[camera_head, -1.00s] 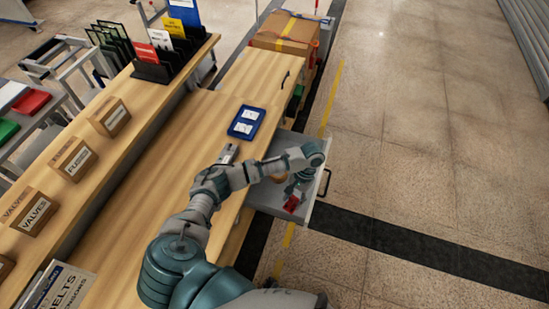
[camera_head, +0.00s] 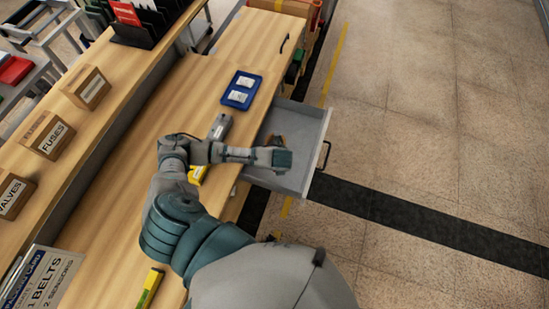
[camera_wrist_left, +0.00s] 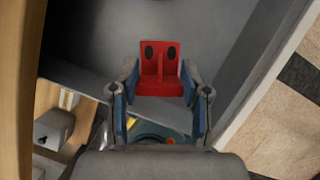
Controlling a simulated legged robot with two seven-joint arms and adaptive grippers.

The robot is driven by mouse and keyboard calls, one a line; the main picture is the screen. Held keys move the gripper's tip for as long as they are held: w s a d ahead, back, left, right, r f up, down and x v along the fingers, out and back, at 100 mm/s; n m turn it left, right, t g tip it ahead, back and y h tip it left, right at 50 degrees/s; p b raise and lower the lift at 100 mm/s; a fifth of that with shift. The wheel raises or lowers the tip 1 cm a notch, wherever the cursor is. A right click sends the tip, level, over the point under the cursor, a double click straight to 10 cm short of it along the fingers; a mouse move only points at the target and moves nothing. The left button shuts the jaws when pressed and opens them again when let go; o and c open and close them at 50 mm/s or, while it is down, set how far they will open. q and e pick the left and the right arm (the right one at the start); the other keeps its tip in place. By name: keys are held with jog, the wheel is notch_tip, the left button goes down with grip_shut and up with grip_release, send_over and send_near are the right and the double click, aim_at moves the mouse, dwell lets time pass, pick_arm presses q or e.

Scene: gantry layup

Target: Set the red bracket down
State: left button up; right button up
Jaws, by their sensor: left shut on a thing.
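The red bracket (camera_wrist_left: 160,72) has two dark holes and a middle rib. It sits between the blue-padded fingers of my left gripper (camera_wrist_left: 159,88) in the left wrist view, and the gripper is shut on it. Grey drawer surfaces lie behind it; I cannot tell whether it touches them. In the head view my left wrist hangs over the open grey drawer (camera_head: 312,125), and hides the bracket and the fingers. My right gripper is not in view.
A blue tray (camera_head: 241,90) with white labels lies on the wooden bench (camera_head: 185,130), near a grey device (camera_head: 220,127). A brown item (camera_head: 278,139) shows in the drawer beside my wrist. Yellow items lie on the bench near my arm. The drawer's right part looks clear.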

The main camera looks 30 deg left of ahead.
pick_arm(q)
notch_tip(320, 180, down, 3)
jog(key=shift+d+f, duration=0.35)
jog(key=shift+f, duration=0.3)
notch_tip(320, 180, down, 3)
jog(key=shift+d+r+b, duration=0.15)
jog(key=shift+b, duration=0.3)
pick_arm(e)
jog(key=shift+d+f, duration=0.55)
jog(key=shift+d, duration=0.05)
